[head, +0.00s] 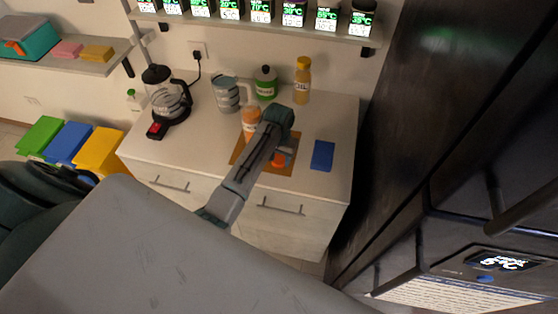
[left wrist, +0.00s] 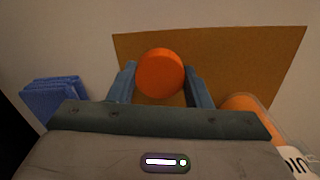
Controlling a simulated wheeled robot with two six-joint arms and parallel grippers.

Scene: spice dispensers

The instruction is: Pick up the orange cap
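The orange cap (head: 279,160) lies on the brown mat (head: 285,171) on the counter, below my left arm. In the left wrist view the cap (left wrist: 160,73) appears round, between the two blue-grey fingertips of my left gripper (left wrist: 159,75). The fingers stand apart, one on each side of the cap, with narrow gaps; I cannot tell how far it lies below the tips. In the head view my left gripper (head: 285,154) is partly hidden by its own arm. An orange bottle (head: 250,122) stands at the mat's back left edge. My right gripper is not in view.
A blue cloth or sponge (head: 322,155) lies right of the mat. A coffee maker (head: 168,98), a grey striped jug (head: 227,95), a green bottle (head: 265,84) and a yellow bottle (head: 302,80) stand along the back. Spice dispensers line the shelf (head: 240,27) above. A dark fridge (head: 440,120) stands right.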

